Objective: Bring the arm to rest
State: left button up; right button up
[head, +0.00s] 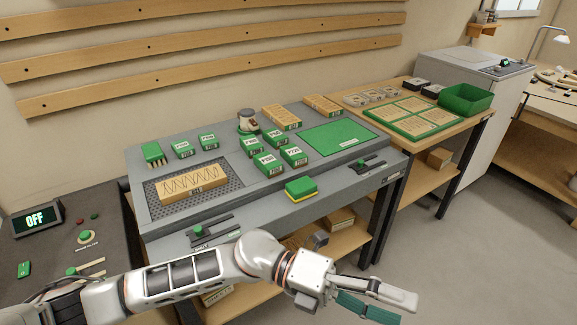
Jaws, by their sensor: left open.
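My left arm comes in from the left along the bottom of the head view, in front of the bench. My left gripper (402,308) is at the lower right, out over the floor and clear of the bench. It is open, with one pale finger and a dark green flat part below it. I see nothing held between the fingers. My right gripper is not in view.
The grey bench (240,210) carries green-labelled boxes, a wooden block (192,185), a green mat (337,136) and a green-and-yellow block (300,189) near its front edge. A display reading OFF (35,220) stands left. Open floor (480,250) lies right.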

pick_arm(q)
jog(key=w+a+r+n+t+h, duration=0.1)
jog(key=w+r+n+t+h, duration=0.15)
jog(key=w+n+t, duration=0.35)
jog(key=w+a+r+n+t+h, duration=0.1)
jog(key=w+a+n+t+h, duration=0.2)
jog(key=n+t, duration=0.45)
jog(key=w+a+f+n+t+y, duration=0.7)
jog(key=w+a+f+n+t, duration=0.15)
jog(key=n, duration=0.45)
jog(key=s+a+f+n+t+y, duration=0.1)
jog(key=s+a+f+n+y, duration=0.1)
jog(key=a+f+n+y, duration=0.75)
jog(key=s+a+f+n+g+y, duration=0.1)
jog(key=s+a+f+g, duration=0.1)
jog(key=s+a+f, duration=0.3)
jog(key=s+a+f+n+g+y, duration=0.1)
jog(key=s+a+f+n+g, duration=0.1)
jog(key=s+a+f, duration=0.4)
jog(key=a+f, duration=0.3)
jog(key=f, duration=0.4)
jog(key=shift+a+f+n+y, duration=0.15)
jog(key=shift+a+n+y, duration=0.15)
jog(key=shift+a+y, duration=0.1)
